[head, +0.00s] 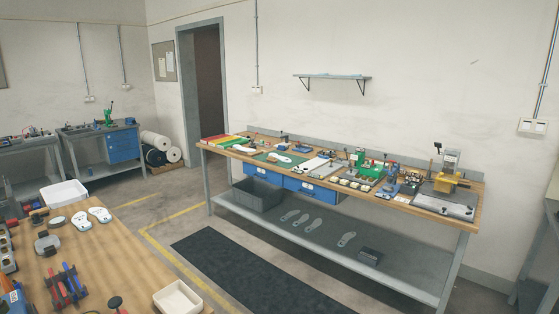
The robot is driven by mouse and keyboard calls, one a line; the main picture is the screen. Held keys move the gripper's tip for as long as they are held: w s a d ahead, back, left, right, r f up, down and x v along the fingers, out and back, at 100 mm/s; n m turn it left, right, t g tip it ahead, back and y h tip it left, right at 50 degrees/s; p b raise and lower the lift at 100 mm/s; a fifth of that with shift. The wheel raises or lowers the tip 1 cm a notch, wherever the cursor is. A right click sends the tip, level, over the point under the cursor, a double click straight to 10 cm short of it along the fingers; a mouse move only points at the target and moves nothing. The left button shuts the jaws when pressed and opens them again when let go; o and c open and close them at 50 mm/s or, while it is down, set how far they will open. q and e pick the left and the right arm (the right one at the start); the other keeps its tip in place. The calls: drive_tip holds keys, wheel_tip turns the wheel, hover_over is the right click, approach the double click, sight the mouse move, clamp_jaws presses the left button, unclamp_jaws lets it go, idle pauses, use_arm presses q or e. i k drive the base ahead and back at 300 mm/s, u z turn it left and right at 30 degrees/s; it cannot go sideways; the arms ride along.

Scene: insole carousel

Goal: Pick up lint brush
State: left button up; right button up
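I cannot pick out the lint brush with certainty; objects in this view are small. Several red-handled and blue-handled tools (66,286) stand close together on the near wooden table (135,255) at the lower left. A small dark round-topped item (115,302) is at that table's front, cut by the picture's bottom edge. Many small tools lie on the long workbench (400,208), too small to name surely. Neither of my grippers shows.
A dark floor mat (245,275) lies before the long bench. A grey crate (257,194) sits on the lower shelf.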

sight(271, 159)
drive_tip(key=k, duration=0.5)
drive_tip(key=z, duration=0.25)
drive_tip(key=i, duration=3.8)
drive_tip(key=u, duration=1.9)
drive_tip(key=i, duration=3)
drive_tip(key=z, duration=0.35)
